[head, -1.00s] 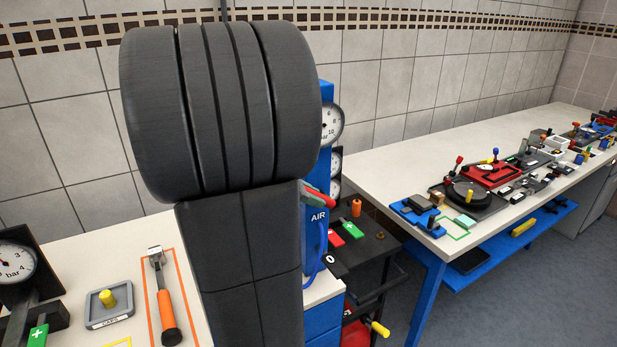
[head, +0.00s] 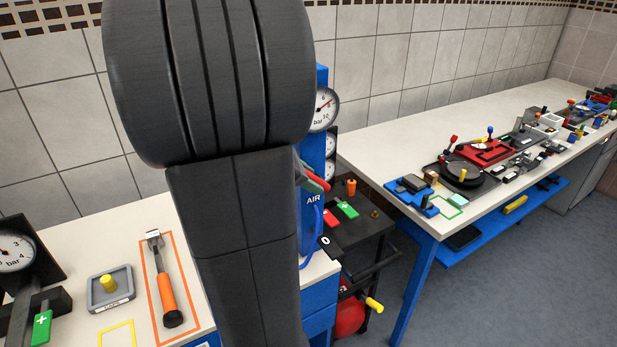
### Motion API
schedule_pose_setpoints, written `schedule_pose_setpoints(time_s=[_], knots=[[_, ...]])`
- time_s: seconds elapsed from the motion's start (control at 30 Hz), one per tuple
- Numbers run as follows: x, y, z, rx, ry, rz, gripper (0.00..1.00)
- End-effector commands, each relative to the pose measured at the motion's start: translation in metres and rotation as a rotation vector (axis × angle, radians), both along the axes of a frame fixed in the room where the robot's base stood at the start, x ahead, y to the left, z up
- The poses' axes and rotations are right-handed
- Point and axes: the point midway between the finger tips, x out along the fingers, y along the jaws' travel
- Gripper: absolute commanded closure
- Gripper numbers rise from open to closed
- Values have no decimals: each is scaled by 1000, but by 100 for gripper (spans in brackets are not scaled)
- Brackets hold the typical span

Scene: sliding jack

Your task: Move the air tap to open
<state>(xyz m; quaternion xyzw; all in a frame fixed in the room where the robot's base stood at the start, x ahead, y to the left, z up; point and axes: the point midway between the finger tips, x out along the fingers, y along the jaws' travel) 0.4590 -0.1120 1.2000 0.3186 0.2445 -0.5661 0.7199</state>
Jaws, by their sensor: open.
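A blue panel marked AIR (head: 313,199) stands just right of the middle, partly hidden by my dark arm. A red lever-like part (head: 317,181), with a grey-green part beside it, juts out above the label. It may be the air tap, but its setting cannot be told. A white round bar gauge (head: 322,108) is on the panel above, and a blue hose (head: 306,250) hangs below. My gripper does not show.
A dark cart (head: 360,222) with red and green blocks stands right of the panel. A long bench (head: 400,150) holding several devices runs along the wall. The left bench has an orange-handled hammer (head: 166,280), a grey tray (head: 125,296) and a gauge (head: 15,252).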

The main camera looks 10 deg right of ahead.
Motion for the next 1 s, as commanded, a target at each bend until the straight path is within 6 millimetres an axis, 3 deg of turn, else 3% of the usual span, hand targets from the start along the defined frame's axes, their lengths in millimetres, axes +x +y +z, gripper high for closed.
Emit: schedule_pose_setpoints(time_s=[0.37,1.0], knots=[[-1,5,5,0,-3,1,57],[-29,83,88,1,-1,3,57]])
